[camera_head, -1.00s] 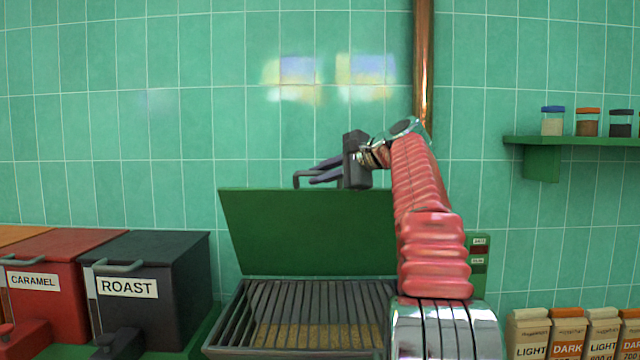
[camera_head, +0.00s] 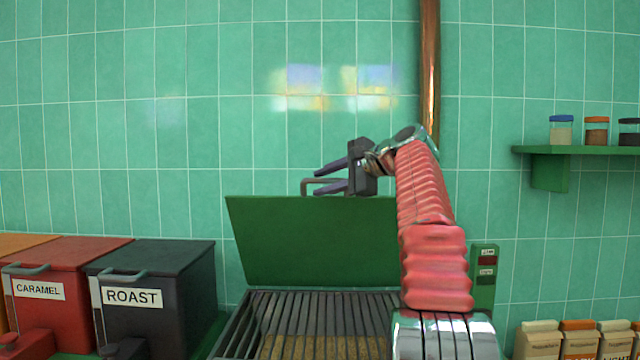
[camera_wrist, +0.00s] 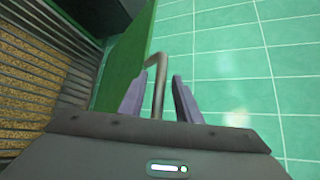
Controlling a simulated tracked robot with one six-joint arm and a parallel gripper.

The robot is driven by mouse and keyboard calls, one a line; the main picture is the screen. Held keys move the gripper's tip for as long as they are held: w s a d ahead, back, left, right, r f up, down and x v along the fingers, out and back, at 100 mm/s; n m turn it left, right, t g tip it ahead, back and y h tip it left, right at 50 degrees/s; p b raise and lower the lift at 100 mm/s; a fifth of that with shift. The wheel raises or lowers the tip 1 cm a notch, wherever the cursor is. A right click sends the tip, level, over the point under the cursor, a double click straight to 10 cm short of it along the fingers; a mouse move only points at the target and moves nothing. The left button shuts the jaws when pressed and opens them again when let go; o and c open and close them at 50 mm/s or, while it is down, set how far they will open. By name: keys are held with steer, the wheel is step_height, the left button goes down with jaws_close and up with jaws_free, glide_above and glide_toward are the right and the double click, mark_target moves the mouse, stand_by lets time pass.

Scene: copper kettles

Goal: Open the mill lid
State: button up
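The mill's green lid (camera_head: 312,243) stands raised behind the grate of the mill (camera_head: 320,297), leaning back a little. Its grey bar handle (camera_head: 305,187) shows at the lid's top edge. My gripper (camera_head: 325,177) is at that top edge with its fingers spread apart. In the wrist view the lid (camera_wrist: 127,60) is edge-on, and the handle (camera_wrist: 158,85) shows between the two open fingers (camera_wrist: 165,95). The fingers are not closed on the handle.
A black ROAST bin (camera_head: 165,285) and a red CARAMEL bin (camera_head: 70,270) stand at the left. A green shelf with jars (camera_head: 575,150) is on the right wall. Several bags (camera_head: 580,340) stand at the lower right. A copper pipe (camera_head: 430,70) runs down the wall.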

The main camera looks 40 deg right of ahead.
steer(key=shift+d, duration=0.1)
steer(key=shift+s, duration=0.2)
steer(key=v, duration=1.3)
steer(key=shift+s, duration=0.2)
